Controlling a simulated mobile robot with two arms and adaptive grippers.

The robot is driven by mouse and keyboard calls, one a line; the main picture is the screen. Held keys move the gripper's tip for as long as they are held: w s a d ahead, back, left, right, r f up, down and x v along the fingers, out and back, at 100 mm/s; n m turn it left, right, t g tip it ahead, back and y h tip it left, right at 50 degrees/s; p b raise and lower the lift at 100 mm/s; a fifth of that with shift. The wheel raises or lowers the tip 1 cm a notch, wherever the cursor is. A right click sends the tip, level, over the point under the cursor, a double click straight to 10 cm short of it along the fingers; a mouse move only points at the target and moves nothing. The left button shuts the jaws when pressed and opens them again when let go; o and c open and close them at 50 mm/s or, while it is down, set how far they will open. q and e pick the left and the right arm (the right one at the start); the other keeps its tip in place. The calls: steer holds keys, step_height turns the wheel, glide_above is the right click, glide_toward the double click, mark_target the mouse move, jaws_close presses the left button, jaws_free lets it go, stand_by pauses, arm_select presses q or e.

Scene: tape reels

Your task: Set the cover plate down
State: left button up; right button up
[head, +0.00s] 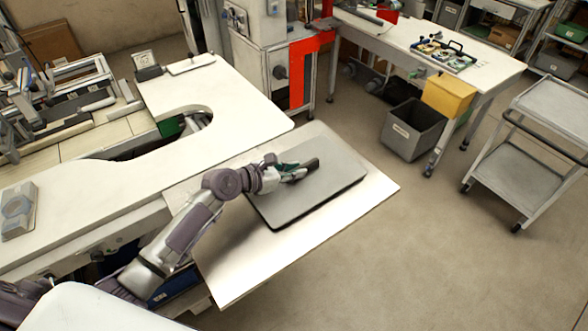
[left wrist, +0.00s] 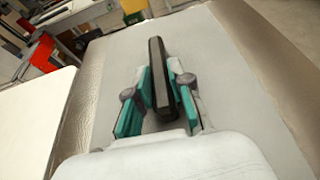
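The cover plate (head: 335,188) is a flat grey rectangle with rounded corners and a dark edge, roughly level over the right part of the bench. A black bar handle (left wrist: 158,62) stands on its middle. My left gripper (left wrist: 160,80) has its teal-padded fingers on both sides of this handle, close against it. In the head view the left gripper (head: 297,170) is over the plate's middle. Any gap beneath the plate is hard to judge. My right gripper is out of view.
A bare metal sheet (head: 235,262) lies under and around the plate. The white worktop (head: 245,108) with a curved cutout adjoins it on the left. A grey bin (head: 412,130), a yellow box (head: 448,95) and a grey cart (head: 520,175) stand farther right. Open floor lies between.

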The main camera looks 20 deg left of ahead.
arm_select(q)
steer(key=o, duration=0.4)
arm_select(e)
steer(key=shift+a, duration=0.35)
arm_select(q)
steer(key=shift+r, duration=0.2)
steer(key=b+v, duration=0.1)
steer(key=v, duration=0.9)
steer(key=shift+s+a, duration=0.2)
steer(key=shift+s, duration=0.1)
steer(key=shift+s+a+r, duration=0.35)
steer(key=shift+s+r, duration=0.05)
steer(key=shift+s, duration=0.05)
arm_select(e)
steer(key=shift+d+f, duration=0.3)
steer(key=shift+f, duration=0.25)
